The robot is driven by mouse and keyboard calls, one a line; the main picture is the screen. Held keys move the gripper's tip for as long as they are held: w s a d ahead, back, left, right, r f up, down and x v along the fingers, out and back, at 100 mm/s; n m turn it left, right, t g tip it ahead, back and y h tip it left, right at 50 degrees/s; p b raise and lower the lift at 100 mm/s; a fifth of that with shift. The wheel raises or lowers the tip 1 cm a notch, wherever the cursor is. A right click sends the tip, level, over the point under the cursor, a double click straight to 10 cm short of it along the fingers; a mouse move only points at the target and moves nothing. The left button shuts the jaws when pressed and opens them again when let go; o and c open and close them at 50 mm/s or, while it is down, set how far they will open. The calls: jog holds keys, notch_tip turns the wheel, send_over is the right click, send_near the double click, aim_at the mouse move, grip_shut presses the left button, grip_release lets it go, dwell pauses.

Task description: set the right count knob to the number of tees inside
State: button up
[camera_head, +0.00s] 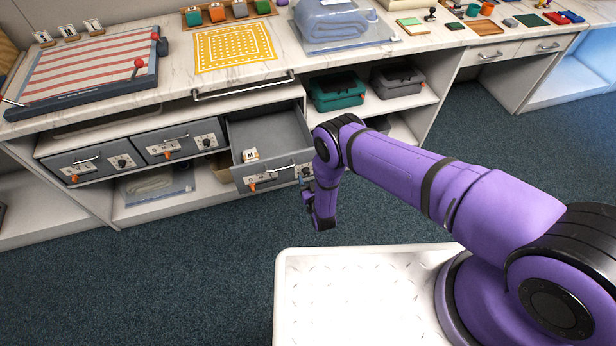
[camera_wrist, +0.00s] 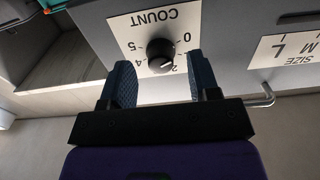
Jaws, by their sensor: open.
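The right drawer (camera_head: 270,130) is pulled open. A small white tag marked M (camera_head: 250,155) is at its front left inside; I make out no tees in it. The black count knob (camera_wrist: 160,55) is on a white plate headed COUNT (camera_wrist: 135,22), upside down in the wrist view. A pale mark on the knob points to the lower right there; the exact number is unclear. My gripper (camera_wrist: 160,73) is open, its two blue fingers on either side of the knob with gaps visible. In the head view my gripper (camera_head: 307,188) is at the drawer's right front.
Two shut drawers (camera_head: 180,142) with knobs and handles are to the left. The drawer front has a size plate (camera_wrist: 290,50) and an orange pointer (camera_head: 252,187). A teal case (camera_head: 337,92) and a grey case (camera_head: 398,78) sit on shelves to the right. The floor in front is clear.

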jog(key=shift+w+a, duration=0.15)
jog(key=shift+w, duration=0.4)
jog(key=c, duration=0.9)
jog(key=shift+m, duration=0.3)
jog(key=m, duration=0.4)
jog(key=shift+m, duration=2.1)
